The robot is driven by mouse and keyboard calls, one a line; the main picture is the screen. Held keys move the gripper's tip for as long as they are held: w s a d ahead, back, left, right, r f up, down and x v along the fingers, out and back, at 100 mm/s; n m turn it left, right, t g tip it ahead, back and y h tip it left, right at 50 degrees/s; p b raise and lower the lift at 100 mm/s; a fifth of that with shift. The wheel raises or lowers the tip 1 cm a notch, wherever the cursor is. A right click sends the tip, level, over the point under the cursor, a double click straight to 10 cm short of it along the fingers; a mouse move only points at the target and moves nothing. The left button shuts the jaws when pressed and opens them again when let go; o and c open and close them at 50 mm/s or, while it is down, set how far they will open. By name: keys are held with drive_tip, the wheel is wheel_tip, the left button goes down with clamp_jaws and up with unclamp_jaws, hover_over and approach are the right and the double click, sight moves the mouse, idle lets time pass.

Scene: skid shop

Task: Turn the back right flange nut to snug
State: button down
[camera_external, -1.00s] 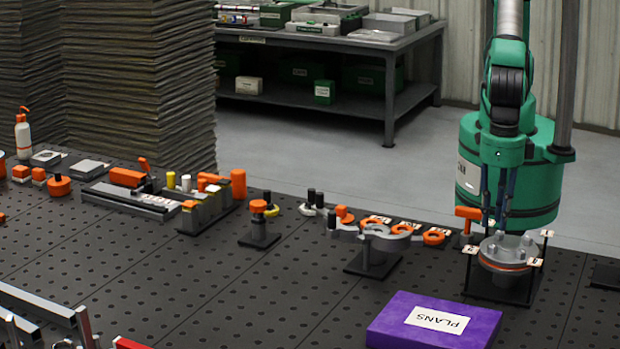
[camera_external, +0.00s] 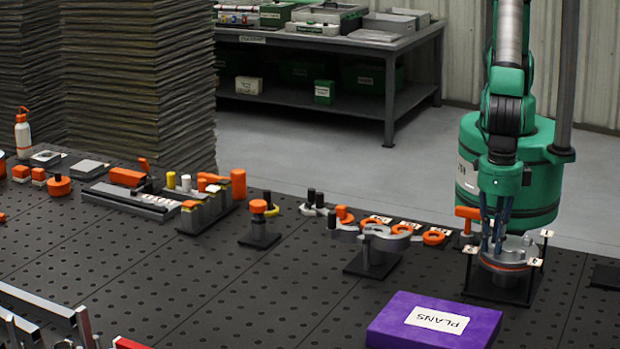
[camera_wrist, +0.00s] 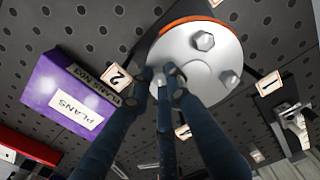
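The flange (camera_external: 518,243) is a round grey disc with an orange ring under it, on a dark stand at the right of the bench. In the wrist view the flange face (camera_wrist: 195,65) shows hex nuts, one nearer its middle (camera_wrist: 202,41) and one near the rim (camera_wrist: 229,79). My gripper (camera_external: 494,246) points down with its dark blue fingers at the flange's left part. In the wrist view my gripper's fingertips (camera_wrist: 164,76) are close together at the flange edge. They hide what lies between them, so I cannot tell whether they grip a nut.
Numbered tags, such as tag 2 (camera_wrist: 118,77) and tag 1 (camera_wrist: 270,84), stand around the flange. A purple PLANS box (camera_external: 434,320) lies in front. An orange-topped post (camera_external: 468,213) stands close to the left. Bare perforated bench (camera_external: 290,290) lies farther left.

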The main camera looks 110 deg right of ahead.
sight(493, 245)
drive_tip(key=shift+m, duration=1.6)
drive_tip(key=c, duration=1.9)
unclamp_jaws()
drive_tip(key=shift+r, duration=0.15)
wheel_tip(493, 245, up, 12)
drive_tip(key=shift+f, duration=0.1)
